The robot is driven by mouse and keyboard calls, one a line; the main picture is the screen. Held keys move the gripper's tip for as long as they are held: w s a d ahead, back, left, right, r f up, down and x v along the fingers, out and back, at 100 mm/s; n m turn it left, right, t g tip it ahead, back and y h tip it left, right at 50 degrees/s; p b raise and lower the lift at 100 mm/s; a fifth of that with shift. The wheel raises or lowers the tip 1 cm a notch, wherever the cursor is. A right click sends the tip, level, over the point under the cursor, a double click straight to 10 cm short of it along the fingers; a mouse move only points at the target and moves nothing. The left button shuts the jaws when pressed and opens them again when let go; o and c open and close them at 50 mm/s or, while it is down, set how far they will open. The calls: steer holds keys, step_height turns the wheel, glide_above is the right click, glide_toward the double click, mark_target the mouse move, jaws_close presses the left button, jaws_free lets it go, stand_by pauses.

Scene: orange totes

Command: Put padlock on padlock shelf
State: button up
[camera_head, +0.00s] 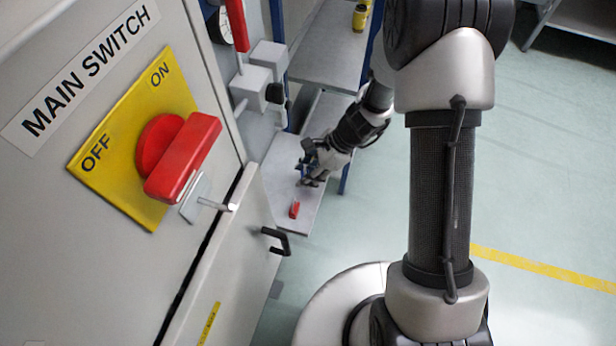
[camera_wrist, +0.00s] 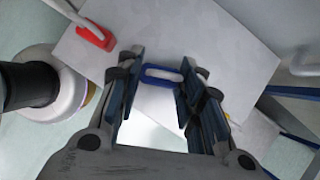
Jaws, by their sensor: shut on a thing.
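My gripper (camera_wrist: 160,88) is shut on a blue padlock (camera_wrist: 162,82), which shows as a blue, rounded loop between the two fingertips. In the head view my gripper (camera_head: 312,182) is over the lower grey shelf (camera_head: 278,205) beside the cabinet. A bit of blue shows at the fingers there, but the padlock is mostly hidden. The shelf also fills the middle of the wrist view (camera_wrist: 225,35). I cannot tell whether the blue padlock touches the shelf.
A red padlock-like object (camera_head: 294,210) lies on the shelf near its front; it is left of my gripper in the wrist view (camera_wrist: 95,36). A cabinet with a red main switch (camera_head: 180,155) and a black handle (camera_head: 277,240) stands at left. An upper shelf (camera_head: 325,50) holds yellow containers.

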steer(key=shift+f, duration=0.95)
steer(key=shift+f+b, duration=0.25)
steer(key=shift+b, duration=0.1)
steer(key=o, duration=1.1)
steer(key=shift+r, duration=0.1)
